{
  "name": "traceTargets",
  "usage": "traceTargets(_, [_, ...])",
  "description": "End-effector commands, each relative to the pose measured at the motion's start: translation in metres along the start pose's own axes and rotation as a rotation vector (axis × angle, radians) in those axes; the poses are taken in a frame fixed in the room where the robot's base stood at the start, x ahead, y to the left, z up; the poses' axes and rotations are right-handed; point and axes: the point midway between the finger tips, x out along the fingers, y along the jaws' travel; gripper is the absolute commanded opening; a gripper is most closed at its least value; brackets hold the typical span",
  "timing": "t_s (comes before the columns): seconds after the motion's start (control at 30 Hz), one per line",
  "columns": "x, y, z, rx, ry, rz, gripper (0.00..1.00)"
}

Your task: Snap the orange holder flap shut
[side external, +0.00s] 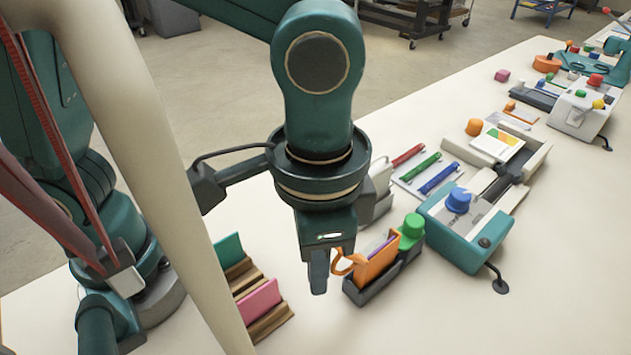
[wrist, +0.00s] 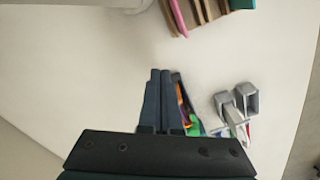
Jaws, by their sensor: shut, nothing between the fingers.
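The orange holder flap (side external: 378,262) appears as an upright orange panel in a dark grey holder (side external: 361,294), with a purple edge behind it. An orange loop (side external: 344,263) sticks out at the holder's left end. My gripper (side external: 318,277) is shut and empty, pointing down just left of the loop. Whether it touches the loop is unclear. In the wrist view my gripper's fingers (wrist: 160,73) lie together and partly cover the holder. I cannot tell whether the flap is latched.
A green knob (side external: 412,228) stands at the holder's back end. Wooden racks with a pink card (side external: 259,300) and a teal card (side external: 229,248) stand to the left. A teal machine with a blue knob (side external: 458,200) stands to the right. The table in front of the holder is clear.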

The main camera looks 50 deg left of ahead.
Motion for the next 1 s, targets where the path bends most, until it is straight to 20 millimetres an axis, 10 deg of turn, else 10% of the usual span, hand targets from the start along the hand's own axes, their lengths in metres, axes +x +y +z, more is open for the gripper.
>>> traceTargets(1.0, [0.0, -0.013, -0.023, -0.001, 0.002, -0.001, 0.0])
